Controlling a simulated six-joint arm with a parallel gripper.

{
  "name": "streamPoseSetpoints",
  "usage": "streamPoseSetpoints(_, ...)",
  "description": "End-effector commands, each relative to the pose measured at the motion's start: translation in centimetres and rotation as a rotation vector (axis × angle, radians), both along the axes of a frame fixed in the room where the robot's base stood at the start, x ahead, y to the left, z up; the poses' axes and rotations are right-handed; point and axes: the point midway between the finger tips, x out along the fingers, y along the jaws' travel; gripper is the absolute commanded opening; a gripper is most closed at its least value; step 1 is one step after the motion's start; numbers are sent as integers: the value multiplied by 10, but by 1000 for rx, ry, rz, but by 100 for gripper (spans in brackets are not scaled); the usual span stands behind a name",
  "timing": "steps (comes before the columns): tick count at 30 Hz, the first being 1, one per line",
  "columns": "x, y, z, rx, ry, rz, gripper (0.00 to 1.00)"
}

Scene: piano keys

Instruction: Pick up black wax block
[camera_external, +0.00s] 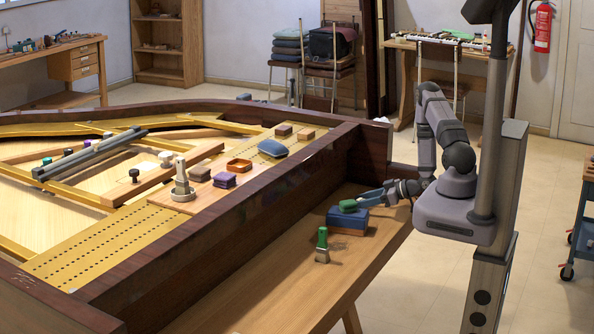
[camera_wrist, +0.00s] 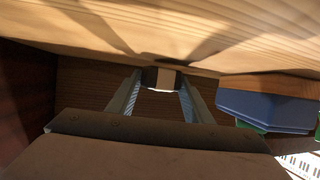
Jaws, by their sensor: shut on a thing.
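My gripper (camera_wrist: 164,84) is shut on a small block (camera_wrist: 165,76) at its fingertips. The block looks tan between dark ends, with a pale lower edge. I cannot tell whether the dark ends belong to the block or are finger pads. In the external view my gripper (camera_external: 370,198) is low over the wooden shelf, beside a blue block (camera_external: 350,219), and the held thing is hidden there. I cannot clearly make out a black wax block.
The blue block sits on a wooden base with a green piece (camera_external: 348,206) on top; it also shows in the wrist view (camera_wrist: 265,110). A green-topped brush-like tool (camera_external: 322,246) stands nearby. The tall dark piano rim (camera_external: 250,205) borders the shelf. The shelf's front is clear.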

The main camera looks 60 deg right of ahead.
Motion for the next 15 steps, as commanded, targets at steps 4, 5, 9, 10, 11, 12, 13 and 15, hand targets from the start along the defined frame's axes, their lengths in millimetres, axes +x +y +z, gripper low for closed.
streamPoseSetpoints(4, 0, 0, 17, -4, -3, 1, 24)
streamPoseSetpoints(5, 1, -1, 21, -3, -4, 1, 24)
streamPoseSetpoints(9, 0, 0, 41, -4, -3, 0, 24)
streamPoseSetpoints(10, 0, 0, 46, -5, -3, 0, 24)
streamPoseSetpoints(11, 1, -1, 51, -5, -4, 0, 24)
streamPoseSetpoints(12, 1, -1, 56, -5, -4, 0, 24)
streamPoseSetpoints(13, 1, -1, 60, -4, -4, 0, 24)
streamPoseSetpoints(15, 0, 0, 68, -4, -3, 1, 24)
